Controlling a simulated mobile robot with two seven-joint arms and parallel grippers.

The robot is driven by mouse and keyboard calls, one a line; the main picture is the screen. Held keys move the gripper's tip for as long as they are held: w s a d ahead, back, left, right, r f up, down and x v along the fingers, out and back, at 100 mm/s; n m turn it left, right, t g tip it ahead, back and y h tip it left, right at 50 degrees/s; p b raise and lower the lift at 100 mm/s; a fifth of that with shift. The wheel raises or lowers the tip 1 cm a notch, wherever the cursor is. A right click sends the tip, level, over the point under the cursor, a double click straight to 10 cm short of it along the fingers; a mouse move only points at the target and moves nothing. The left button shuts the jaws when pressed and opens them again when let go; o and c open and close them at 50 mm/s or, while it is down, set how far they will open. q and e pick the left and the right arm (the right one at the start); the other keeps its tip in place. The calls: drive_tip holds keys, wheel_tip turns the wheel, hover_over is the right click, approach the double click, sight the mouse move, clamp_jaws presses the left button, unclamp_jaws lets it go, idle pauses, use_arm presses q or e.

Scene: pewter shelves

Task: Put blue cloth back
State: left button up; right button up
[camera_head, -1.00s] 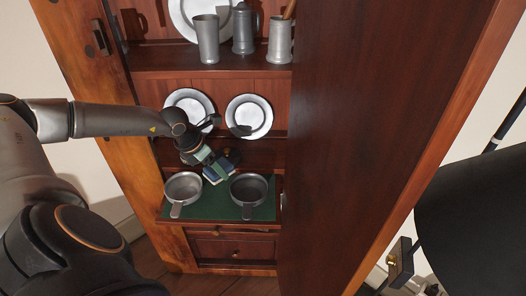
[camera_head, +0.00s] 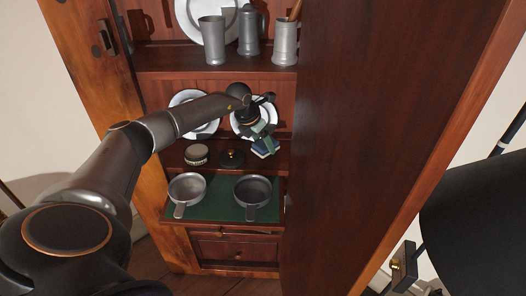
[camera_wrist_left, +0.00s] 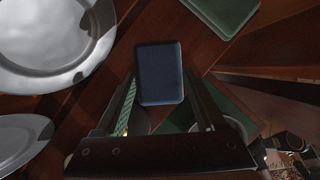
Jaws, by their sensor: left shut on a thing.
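My left gripper (camera_head: 259,131) is in front of the shelf with the pewter plates, above the right part of the lower shelf. It is shut on the blue cloth (camera_wrist_left: 160,73), a flat, dark blue folded pad with rounded corners. In the left wrist view the cloth lies between the two fingertips of my left gripper (camera_wrist_left: 160,82). In the head view the cloth is small and partly covered by the gripper. A green flat pad (camera_wrist_left: 222,10) lies beyond it at the top of the wrist view. My right gripper is not in view.
Two pewter plates (camera_head: 185,101) lean at the shelf back. A round brush-like tin (camera_head: 197,154) and a dark lidded pot (camera_head: 232,157) stand on the lower shelf. Two pewter pans (camera_head: 252,190) sit on the green-lined pull-out (camera_head: 218,207). A tall wooden door (camera_head: 385,130) bounds the right.

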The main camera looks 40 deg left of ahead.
sight(260, 145)
use_arm(q)
wheel_tip(260, 145, down, 4)
drive_tip(key=shift+r+b, duration=0.2)
drive_tip(key=shift+b, duration=0.1)
drive_tip(key=shift+r, duration=0.1)
drive_tip(key=o, duration=1.2)
drive_tip(key=shift+c, duration=0.2)
drive_tip(key=shift+s+r, duration=0.1)
drive_tip(key=shift+r, duration=0.05)
drive_tip(key=shift+p+v, duration=0.4)
drive_tip(key=shift+v, duration=0.8)
drive_tip(key=s, duration=0.8)
drive_tip(key=s+a, duration=0.1)
drive_tip(key=s, duration=0.3)
drive_tip(key=shift+r, duration=0.1)
